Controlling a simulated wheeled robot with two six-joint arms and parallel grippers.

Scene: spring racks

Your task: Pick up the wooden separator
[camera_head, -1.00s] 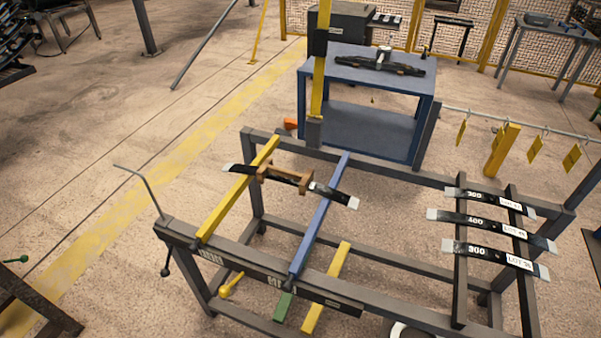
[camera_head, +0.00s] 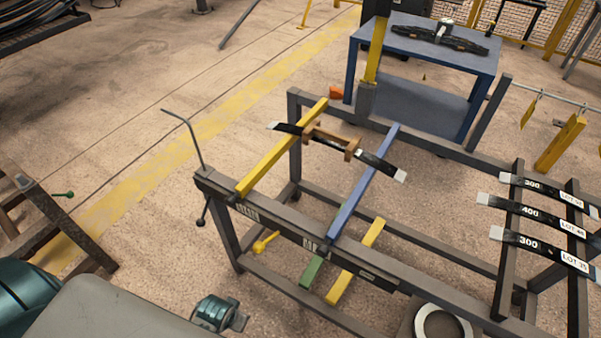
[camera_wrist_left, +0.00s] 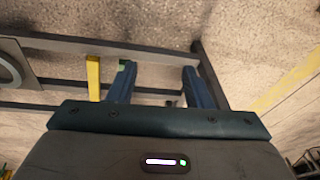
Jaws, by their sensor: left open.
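The wooden separator (camera_head: 331,138) is a brown piece with a block at each end. It sits at a dark leaf spring (camera_head: 380,166) with pale ends, which lies across a yellow bar (camera_head: 284,148) and a blue bar (camera_head: 364,184) of the rack. My left gripper (camera_wrist_left: 160,70) is open in the left wrist view, with nothing between its two blue fingers. Rack rails and floor show beyond the fingers. The separator is not visible in that view. The left fingers are not clear in the head view. My right gripper is not in view.
The grey rack frame (camera_head: 305,240) has an upright bent rod (camera_head: 188,135) at its left corner. Several labelled springs (camera_head: 530,215) lie on the right side. A blue table (camera_head: 425,45) stands behind. A ring (camera_head: 443,325) is at the lower right.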

